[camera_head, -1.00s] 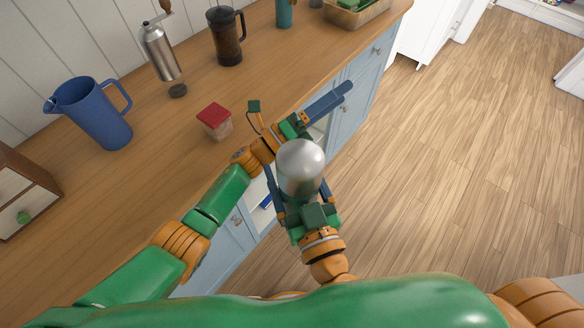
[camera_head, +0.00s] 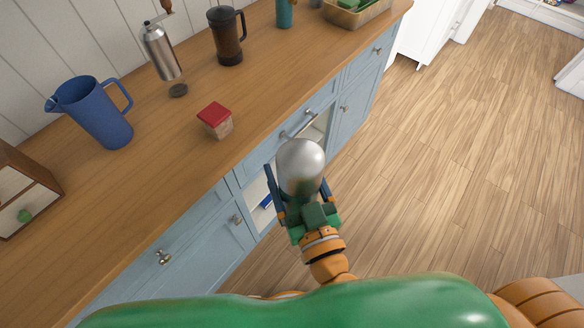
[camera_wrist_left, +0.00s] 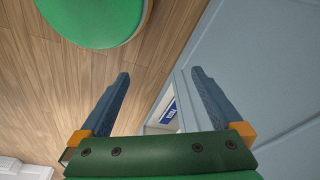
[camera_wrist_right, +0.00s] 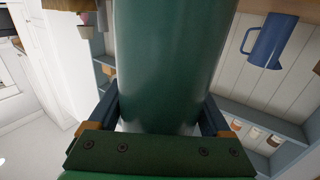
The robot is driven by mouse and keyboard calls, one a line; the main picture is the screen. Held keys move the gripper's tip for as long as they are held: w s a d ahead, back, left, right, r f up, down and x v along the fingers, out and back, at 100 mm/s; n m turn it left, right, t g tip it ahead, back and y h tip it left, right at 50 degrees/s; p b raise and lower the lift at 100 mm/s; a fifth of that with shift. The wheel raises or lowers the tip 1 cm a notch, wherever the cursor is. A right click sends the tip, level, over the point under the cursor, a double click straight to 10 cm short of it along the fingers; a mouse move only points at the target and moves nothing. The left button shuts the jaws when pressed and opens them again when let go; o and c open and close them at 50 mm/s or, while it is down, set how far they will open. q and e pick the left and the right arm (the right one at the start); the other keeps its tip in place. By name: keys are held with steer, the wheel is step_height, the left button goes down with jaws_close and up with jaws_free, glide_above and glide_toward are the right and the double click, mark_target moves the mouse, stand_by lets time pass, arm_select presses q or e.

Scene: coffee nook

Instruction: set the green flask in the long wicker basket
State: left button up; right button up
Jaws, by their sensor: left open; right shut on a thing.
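The green flask (camera_head: 300,162), with a rounded silver top, is held upright in my right gripper (camera_head: 300,192) in front of the counter edge. In the right wrist view its dark green body (camera_wrist_right: 168,60) stands between the jaws, which are shut on it. The basket (camera_head: 345,18) is on the far end of the counter, cut by the top edge of the head view, with green things in it. My left gripper (camera_wrist_left: 160,76) is open and empty in the left wrist view, low by the blue cabinet fronts. It is out of the head view.
On the counter (camera_head: 150,195) stand a blue pitcher (camera_head: 98,115), a grinder (camera_head: 160,52), a French press (camera_head: 228,38), a red-lidded jar (camera_head: 215,120) and a teal cylinder (camera_head: 285,12). The counter's front strip is bare.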

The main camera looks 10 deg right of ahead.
arm_select(q)
steer(key=shift+n+g, duration=0.6)
steer(key=s, duration=0.2)
steer(key=s+a, duration=0.1)
steer(key=s, duration=0.1)
steer(key=shift+a+f, duration=0.2)
